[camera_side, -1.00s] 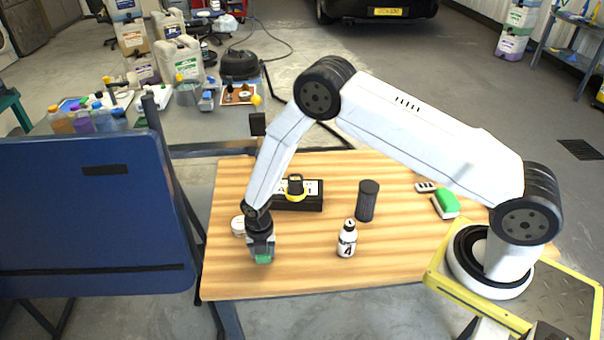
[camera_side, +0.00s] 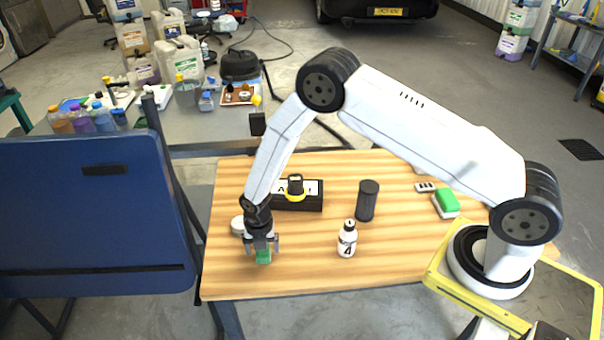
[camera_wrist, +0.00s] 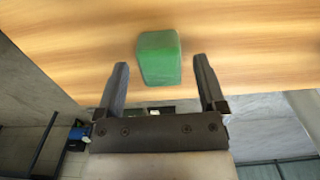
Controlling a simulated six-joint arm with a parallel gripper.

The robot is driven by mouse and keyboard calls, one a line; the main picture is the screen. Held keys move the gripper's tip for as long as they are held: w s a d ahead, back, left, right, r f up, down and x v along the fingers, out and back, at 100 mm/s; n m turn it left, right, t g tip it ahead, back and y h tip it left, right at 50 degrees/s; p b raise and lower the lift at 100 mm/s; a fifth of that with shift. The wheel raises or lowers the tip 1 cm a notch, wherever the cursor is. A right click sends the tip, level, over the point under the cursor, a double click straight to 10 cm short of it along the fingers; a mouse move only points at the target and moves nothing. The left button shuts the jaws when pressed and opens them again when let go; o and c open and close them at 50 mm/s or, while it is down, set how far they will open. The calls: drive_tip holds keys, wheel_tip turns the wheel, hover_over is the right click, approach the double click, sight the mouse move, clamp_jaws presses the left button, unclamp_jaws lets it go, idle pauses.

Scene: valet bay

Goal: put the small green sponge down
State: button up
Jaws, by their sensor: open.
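The small green sponge (camera_side: 263,257) rests on the wooden table (camera_side: 300,272) near its front left corner. It also shows in the wrist view (camera_wrist: 159,58) as a green block on the wood, just beyond the fingertips. My gripper (camera_side: 262,246) is directly above the sponge, pointing down. In the wrist view its two fingers (camera_wrist: 163,75) are spread apart with a gap on either side of the sponge. The upper part of the sponge is partly hidden by the gripper in the side view.
A white bottle marked 4 (camera_side: 347,240) and a dark cylinder (camera_side: 367,201) stand to the right. A white round item (camera_side: 238,226) is close behind the gripper. A black box (camera_side: 298,203) sits farther back. A green-and-white block (camera_side: 446,205) lies at the right. The front middle is clear.

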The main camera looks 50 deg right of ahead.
wheel_tip(320, 180, up, 10)
drive_tip(key=shift+r, duration=0.25)
idle(0.4)
idle(0.4)
drive_tip(key=shift+r, duration=0.1)
drive_tip(key=s+d+r+m+t, duration=0.1)
drive_tip(key=s+d+r+m, duration=0.3)
drive_tip(key=m, duration=0.9)
drive_tip(key=s+d+r+m+t, duration=0.1)
drive_tip(key=s+d+r+m, duration=0.4)
drive_tip(key=s+r+m, duration=0.5)
drive_tip(key=s+m, duration=0.2)
drive_tip(key=m, duration=0.2)
drive_tip(key=shift+s+t, duration=0.3)
drive_tip(key=shift+s, duration=0.1)
